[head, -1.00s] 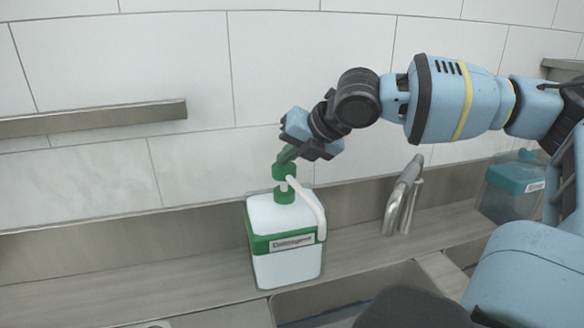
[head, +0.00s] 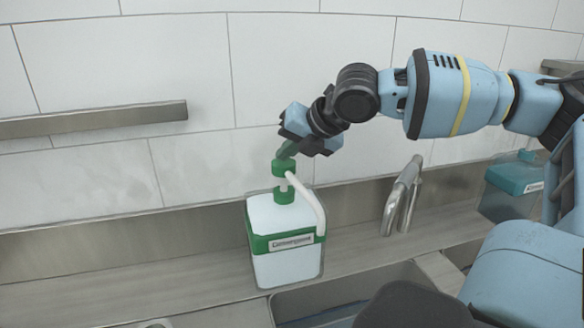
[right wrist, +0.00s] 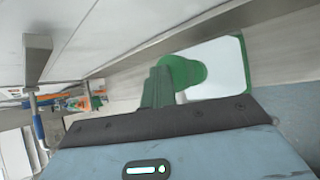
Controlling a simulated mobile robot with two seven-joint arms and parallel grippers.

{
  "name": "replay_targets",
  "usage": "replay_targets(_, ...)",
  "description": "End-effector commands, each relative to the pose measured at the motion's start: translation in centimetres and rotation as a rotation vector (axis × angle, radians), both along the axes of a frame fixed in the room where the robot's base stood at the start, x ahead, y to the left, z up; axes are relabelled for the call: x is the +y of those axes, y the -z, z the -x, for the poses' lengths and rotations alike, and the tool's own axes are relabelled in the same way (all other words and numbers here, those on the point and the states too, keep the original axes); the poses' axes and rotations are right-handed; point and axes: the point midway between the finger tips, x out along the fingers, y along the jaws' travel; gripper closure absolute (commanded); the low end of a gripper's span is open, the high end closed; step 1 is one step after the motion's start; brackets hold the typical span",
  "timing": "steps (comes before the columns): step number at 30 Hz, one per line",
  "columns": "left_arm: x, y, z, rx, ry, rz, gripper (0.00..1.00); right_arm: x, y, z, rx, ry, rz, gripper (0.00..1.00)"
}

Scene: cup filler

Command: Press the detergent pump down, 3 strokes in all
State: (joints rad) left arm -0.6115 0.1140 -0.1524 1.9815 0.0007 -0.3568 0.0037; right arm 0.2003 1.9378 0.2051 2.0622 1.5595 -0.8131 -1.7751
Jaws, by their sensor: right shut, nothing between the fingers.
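The white detergent bottle (head: 285,265) with a green label band stands upright on the counter in the head view. Its green pump head (head: 284,167) sits raised on a white stem above a green collar, with a white spout bending down to the right. My right gripper (head: 286,152) is shut and empty, its green fingers pointing down at the pump head's top. Whether they touch it or hover just above, I cannot tell. In the right wrist view the pump head (right wrist: 186,72) shows beside the green fingers. My left gripper is not in view.
A metal faucet (head: 402,195) stands right of the bottle, with a sink basin (head: 340,292) in front. A teal-lidded container (head: 512,185) is at the far right. A metal rail (head: 95,118) runs along the tiled wall at left. The counter left of the bottle is clear.

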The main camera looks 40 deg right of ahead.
Motion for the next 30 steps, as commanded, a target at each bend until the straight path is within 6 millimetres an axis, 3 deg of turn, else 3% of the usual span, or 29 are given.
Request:
replay_targets(5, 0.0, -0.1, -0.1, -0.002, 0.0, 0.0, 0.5, 0.0, -0.1, 0.0, 0.002, 0.001, 0.001, 1.0)
replay_targets(21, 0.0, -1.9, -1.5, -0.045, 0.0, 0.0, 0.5, -0.1, -4.9, 0.0, -0.004, 0.002, 0.001, 1.0)
replay_targets(30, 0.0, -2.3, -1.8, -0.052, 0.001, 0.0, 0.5, 0.0, -6.0, 0.0, -0.001, 0.001, 0.0, 1.0)
